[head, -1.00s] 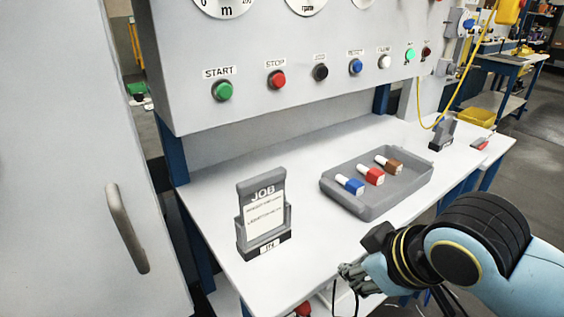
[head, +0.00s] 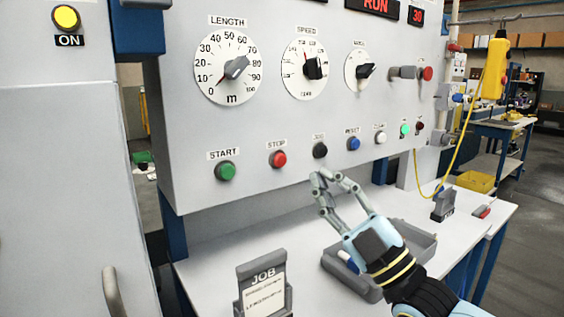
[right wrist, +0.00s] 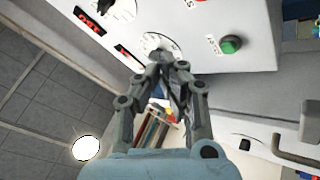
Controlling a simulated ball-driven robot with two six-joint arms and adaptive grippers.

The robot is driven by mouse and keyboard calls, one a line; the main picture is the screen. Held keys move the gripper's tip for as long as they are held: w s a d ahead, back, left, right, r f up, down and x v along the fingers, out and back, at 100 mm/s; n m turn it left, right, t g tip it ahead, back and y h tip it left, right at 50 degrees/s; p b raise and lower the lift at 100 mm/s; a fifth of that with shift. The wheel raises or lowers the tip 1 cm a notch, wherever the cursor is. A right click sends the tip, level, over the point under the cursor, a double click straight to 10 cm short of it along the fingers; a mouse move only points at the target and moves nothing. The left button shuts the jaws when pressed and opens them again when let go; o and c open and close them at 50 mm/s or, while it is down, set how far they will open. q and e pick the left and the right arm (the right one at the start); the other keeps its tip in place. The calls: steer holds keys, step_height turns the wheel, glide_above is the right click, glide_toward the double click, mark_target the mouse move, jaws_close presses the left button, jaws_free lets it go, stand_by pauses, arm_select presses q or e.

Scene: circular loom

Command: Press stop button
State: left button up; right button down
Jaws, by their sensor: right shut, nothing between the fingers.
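The red stop button (head: 278,159) sits under its STOP label on the grey panel, in the head view. The green start button (head: 225,171) is to its left and a black button (head: 320,150) to its right. My right gripper (head: 322,178) is shut and empty, its fingertips raised below the black button and to the right of the stop button. In the right wrist view the fingers (right wrist: 166,62) point toward the panel, and the green start button (right wrist: 231,44) shows to their right. My left gripper is not in view.
Above the buttons are a length dial (head: 228,67), a speed dial (head: 304,68) and a red display (head: 381,6) reading RUN. On the table below are a grey tray (head: 420,243), partly hidden by my right arm, and a job card holder (head: 263,285).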

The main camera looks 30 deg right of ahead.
mark_target(280, 160)
steer(key=shift+w, duration=0.15)
steer(key=w+b, duration=0.5)
steer(key=w, duration=0.3)
steer(key=shift+w+a, duration=0.3)
steer(key=shift+a, duration=0.05)
steer(key=shift+w, duration=0.1)
stand_by(1.3)
steer(key=shift+w, duration=0.3)
steer(key=shift+w+b, duration=0.35)
steer(key=shift+w, duration=0.1)
stand_by(0.6)
steer(key=shift+s, duration=0.1)
steer(key=shift+s+p, duration=0.55)
steer(key=shift+s, duration=0.25)
steer(key=shift+s, duration=0.1)
